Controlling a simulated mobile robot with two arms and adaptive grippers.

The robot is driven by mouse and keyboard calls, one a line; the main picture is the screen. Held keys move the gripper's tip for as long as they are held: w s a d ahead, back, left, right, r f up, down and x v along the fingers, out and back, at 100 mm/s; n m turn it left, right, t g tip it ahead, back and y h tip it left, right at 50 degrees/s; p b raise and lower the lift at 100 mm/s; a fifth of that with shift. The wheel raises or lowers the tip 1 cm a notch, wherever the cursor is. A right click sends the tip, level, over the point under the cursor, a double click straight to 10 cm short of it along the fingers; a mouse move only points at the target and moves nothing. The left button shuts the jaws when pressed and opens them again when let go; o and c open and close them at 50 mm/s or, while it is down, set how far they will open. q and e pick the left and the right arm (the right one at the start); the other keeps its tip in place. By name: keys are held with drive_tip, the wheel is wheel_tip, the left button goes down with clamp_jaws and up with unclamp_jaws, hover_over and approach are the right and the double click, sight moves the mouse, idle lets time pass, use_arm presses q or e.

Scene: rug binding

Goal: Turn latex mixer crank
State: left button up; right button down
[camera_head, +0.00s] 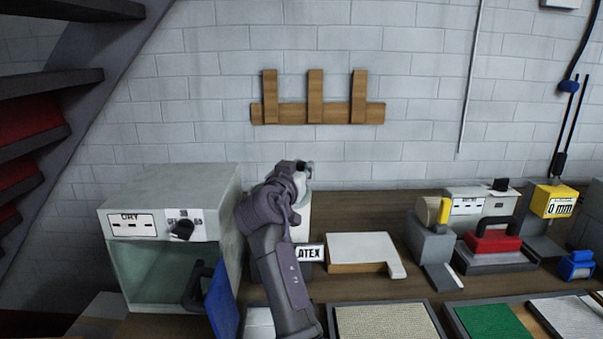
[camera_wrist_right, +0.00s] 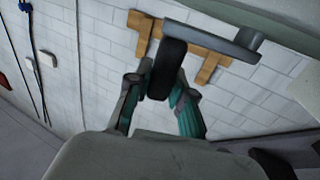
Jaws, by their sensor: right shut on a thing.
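The latex mixer (camera_head: 303,215) is a pale upright machine on the bench, mostly hidden behind my right arm. Its label (camera_head: 311,253) shows partly, reading "ATEX". My right gripper (camera_head: 303,170) is at the mixer's top. In the right wrist view, the crank has a black grip (camera_wrist_right: 171,65) and a grey crank arm (camera_wrist_right: 215,41) that runs to the right. My right gripper (camera_wrist_right: 157,92) is shut around the black grip, with one finger on each side. The crank is mostly hidden by the gripper in the head view. My left gripper is not in view.
A box labelled DRY (camera_head: 170,200) with an open blue door (camera_head: 221,302) stands left of my arm. A white-topped block (camera_head: 362,250) lies right of the mixer. Tools and trays (camera_head: 388,322) fill the right side. A wooden rack (camera_head: 315,112) hangs on the wall.

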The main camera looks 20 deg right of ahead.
drive_tip(key=c, duration=1)
unclamp_jaws()
drive_tip(key=shift+r, duration=0.15)
wheel_tip(320, 180, up, 10)
drive_tip(key=shift+f, duration=0.1)
